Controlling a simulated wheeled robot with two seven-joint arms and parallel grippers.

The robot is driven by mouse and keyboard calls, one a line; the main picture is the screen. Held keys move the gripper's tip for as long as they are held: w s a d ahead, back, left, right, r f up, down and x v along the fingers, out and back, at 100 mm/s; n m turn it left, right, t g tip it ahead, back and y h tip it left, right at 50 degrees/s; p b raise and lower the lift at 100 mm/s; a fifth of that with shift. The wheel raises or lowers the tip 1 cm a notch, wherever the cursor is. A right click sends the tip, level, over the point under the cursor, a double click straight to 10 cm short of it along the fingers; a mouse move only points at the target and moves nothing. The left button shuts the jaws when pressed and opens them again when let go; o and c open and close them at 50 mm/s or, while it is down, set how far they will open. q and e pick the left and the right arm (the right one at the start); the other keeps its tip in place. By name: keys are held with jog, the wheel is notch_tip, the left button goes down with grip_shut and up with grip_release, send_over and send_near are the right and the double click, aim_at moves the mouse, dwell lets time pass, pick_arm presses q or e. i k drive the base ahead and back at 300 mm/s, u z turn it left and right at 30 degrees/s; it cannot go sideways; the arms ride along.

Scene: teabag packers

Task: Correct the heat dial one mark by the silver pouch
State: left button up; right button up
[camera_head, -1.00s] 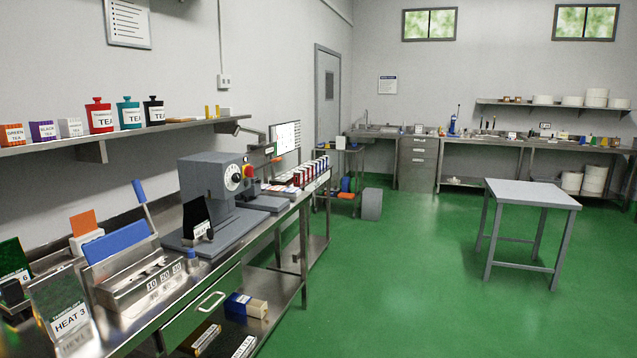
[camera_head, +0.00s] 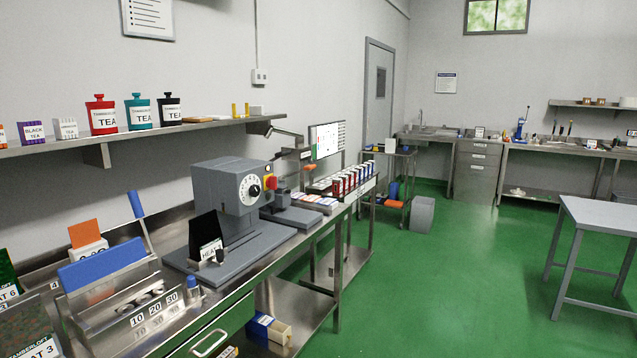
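The heat dial (camera_head: 250,190) is a white round dial with dark marks and a dark centre knob. It sits on the front of a grey machine (camera_head: 214,190) on the steel bench; its setting is too small to read. A black pouch-like piece (camera_head: 203,231) with a "HEAT" label stands on the machine's base, its number unclear. At the lower left, cards reading "HEAT 3" (camera_head: 40,345) and "HEAT 6" (camera_head: 8,285) are cut by the frame edge. I cannot pick out a silver pouch for certain. Neither gripper is in view.
A red button (camera_head: 271,182) is beside the dial. A steel rack (camera_head: 120,310) with a blue bar stands left of the machine. A shelf (camera_head: 60,150) of tea tins runs above. A small table (camera_head: 600,215) stands right; green floor between is clear.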

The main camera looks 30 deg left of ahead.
aim_at(253, 190)
jog(key=u, duration=0.35)
jog(key=i, duration=1.45)
jog(key=u, duration=1.05)
